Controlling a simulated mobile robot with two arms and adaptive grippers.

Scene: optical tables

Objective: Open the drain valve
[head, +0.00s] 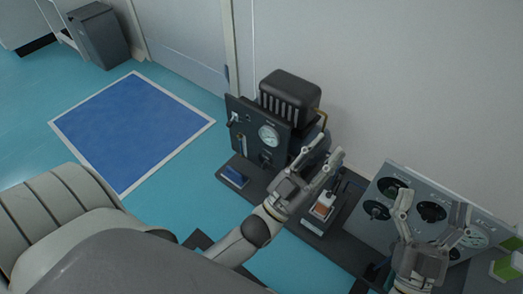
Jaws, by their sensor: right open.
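A dark panel unit (250,125) with a round white gauge (268,135) and a black motor-like housing (290,95) stands on a low dark bench by the wall. A small lever-like handle (233,119) is on its left part, and a dark knob (265,157) sits below the gauge. I cannot tell which is the drain valve. My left gripper (331,148) is open and empty, just right of the panel unit, covering part of its right side. My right gripper (434,206) is open in front of the grey control box, with nothing visible between its fingers.
A grey control box (385,170) with several black dials stands at right. A small orange-and-white item (322,206) and a blue tray (235,177) sit on the bench (262,192). A green item (508,265) is at the right edge. A blue floor mat (130,130) lies left; a grey bin (98,35) stands behind.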

